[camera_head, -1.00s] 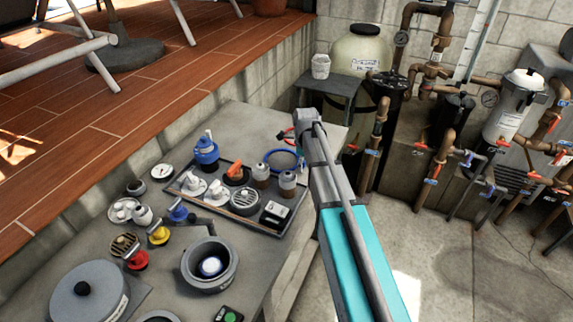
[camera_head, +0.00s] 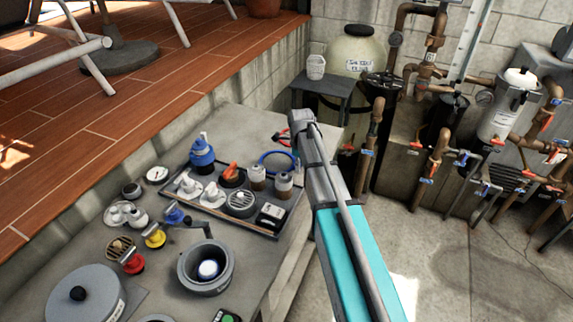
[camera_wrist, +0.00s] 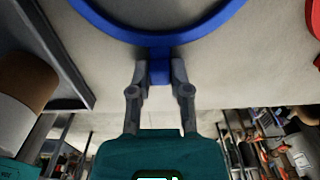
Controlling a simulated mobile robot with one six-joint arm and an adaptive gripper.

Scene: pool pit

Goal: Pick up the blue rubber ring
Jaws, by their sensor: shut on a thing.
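The blue rubber ring (camera_head: 262,158) lies near the far right end of the grey workbench, just beyond the tray, partly hidden behind my arm in the head view. In the wrist view its curved band (camera_wrist: 205,33) fills the top, with a short blue tab pointing at my gripper. My gripper (camera_wrist: 160,70) is shut on that tab, one finger on each side. In the head view my arm hides the fingers. I cannot tell whether the ring is clear of the bench.
A dark tray (camera_head: 252,226) with several pool fittings sits left of the ring. A red-handled tool (camera_head: 283,136) lies close by. A grey pot (camera_head: 190,258) and more parts crowd the near bench. Pipes and a filter (camera_head: 510,102) stand at the right.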

